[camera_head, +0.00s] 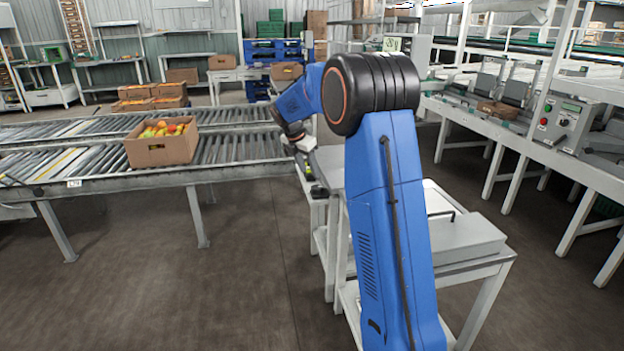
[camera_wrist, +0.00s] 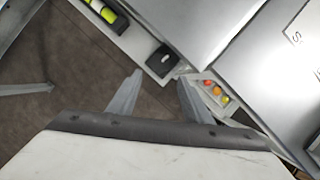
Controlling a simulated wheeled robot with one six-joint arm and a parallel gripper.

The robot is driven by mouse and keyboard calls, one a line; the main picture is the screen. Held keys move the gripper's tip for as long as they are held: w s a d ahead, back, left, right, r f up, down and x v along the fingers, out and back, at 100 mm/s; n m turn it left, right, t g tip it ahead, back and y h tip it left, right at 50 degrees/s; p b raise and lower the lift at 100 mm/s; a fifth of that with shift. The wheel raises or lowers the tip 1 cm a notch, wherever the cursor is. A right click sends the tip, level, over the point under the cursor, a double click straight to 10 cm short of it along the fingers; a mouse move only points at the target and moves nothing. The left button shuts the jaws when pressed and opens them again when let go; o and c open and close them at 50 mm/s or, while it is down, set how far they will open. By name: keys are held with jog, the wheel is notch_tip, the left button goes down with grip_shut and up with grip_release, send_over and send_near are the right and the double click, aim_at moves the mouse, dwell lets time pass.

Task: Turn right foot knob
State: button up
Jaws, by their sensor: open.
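My gripper (camera_wrist: 160,75) is open and empty, its two grey fingers spread in the wrist view. Just beyond the fingertips a small black block with a rounded mark (camera_wrist: 162,60) sits on a pale strip beside a grey panel. It may be the foot knob, but I cannot tell for sure. I see no contact between it and the fingers. A black holder with a yellow-green vial (camera_wrist: 109,12) lies at the upper left of the wrist view. In the head view my arm reaches over the left end of a bench; the fingers are not clear there.
The white bench (camera_head: 470,268) carries a grey lidded box (camera_head: 463,238). Bare floor lies in front.

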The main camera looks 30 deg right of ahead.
jog(key=v, duration=0.8)
jog(key=s+a+r+m+t+y, duration=0.1)
jog(key=s+a+m, duration=0.25)
jog(key=s, duration=0.55)
jog(key=s+a+r+m, duration=0.2)
jog(key=s+a+m, duration=0.15)
jog(key=s, duration=0.55)
jog(key=s+a+r+m+t+y, duration=0.15)
jog(key=s+m, duration=0.25)
jog(key=s, duration=0.4)
jog(key=s+a+f+m, duration=0.2)
jog(key=s+f+m, duration=0.1)
jog(key=s, duration=0.5)
jog(key=s+a+f+m+y, duration=0.1)
jog(key=s+f+m, duration=0.3)
jog(key=s, duration=0.4)
jog(key=s+a+f+m+y, duration=0.1)
jog(key=s+a+f+m, duration=0.2)
jog(key=s, duration=0.5)
jog(key=shift+a+f+m+t, duration=0.4)
jog(key=shift+a+f+t, duration=0.05)
jog(key=shift+a, duration=0.1)
